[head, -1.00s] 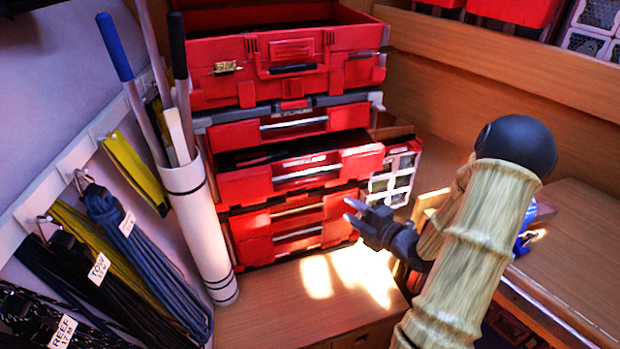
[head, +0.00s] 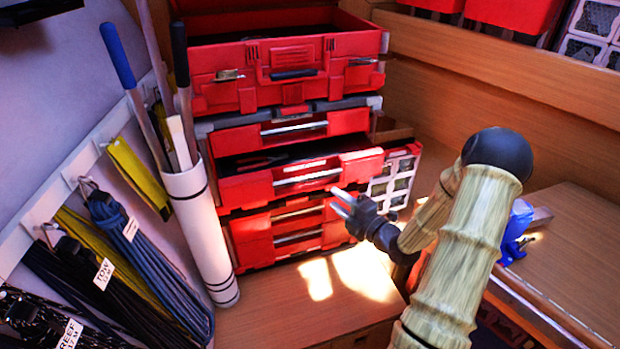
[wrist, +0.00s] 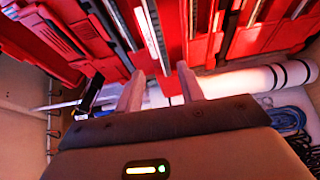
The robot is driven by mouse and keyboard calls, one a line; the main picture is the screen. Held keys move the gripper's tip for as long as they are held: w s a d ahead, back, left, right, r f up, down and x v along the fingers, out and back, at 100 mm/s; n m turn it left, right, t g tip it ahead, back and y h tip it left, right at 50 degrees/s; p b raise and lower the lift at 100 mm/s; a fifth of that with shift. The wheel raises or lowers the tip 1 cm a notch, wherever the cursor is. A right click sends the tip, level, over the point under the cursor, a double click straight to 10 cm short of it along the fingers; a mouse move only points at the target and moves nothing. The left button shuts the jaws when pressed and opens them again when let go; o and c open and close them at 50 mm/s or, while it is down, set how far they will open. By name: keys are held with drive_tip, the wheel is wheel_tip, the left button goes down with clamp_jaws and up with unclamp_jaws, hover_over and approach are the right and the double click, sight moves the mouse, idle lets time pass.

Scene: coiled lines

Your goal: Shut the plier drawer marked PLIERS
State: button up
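A red drawer (head: 250,188) in the middle of the red toolbox stack is pulled out, with dark tools (head: 262,159) showing inside. It has a silver handle bar and a pale label too small to read, so I cannot confirm that it says PLIERS. My gripper (head: 341,202) is in front of the stack, below and to the right of the drawer handle, with its fingers apart and nothing between them. The wrist view also shows my gripper (wrist: 160,86) with both fingers spread, pointing at the red drawer fronts. Any contact with the drawer cannot be seen.
An open red toolbox (head: 225,96) tops the stack. A white tube (head: 200,235) holding poles stands left, beside hanging coiled lines (head: 150,260). A wooden surface (head: 275,300) below is clear. A blue tool (head: 516,230) lies on the right bench.

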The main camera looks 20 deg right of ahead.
sight(309, 179)
drive_tip(key=p+x, duration=0.3)
drive_tip(key=x, duration=0.8)
drive_tip(key=shift+w, duration=0.1)
drive_tip(key=shift+c, duration=0.2)
clamp_jaws()
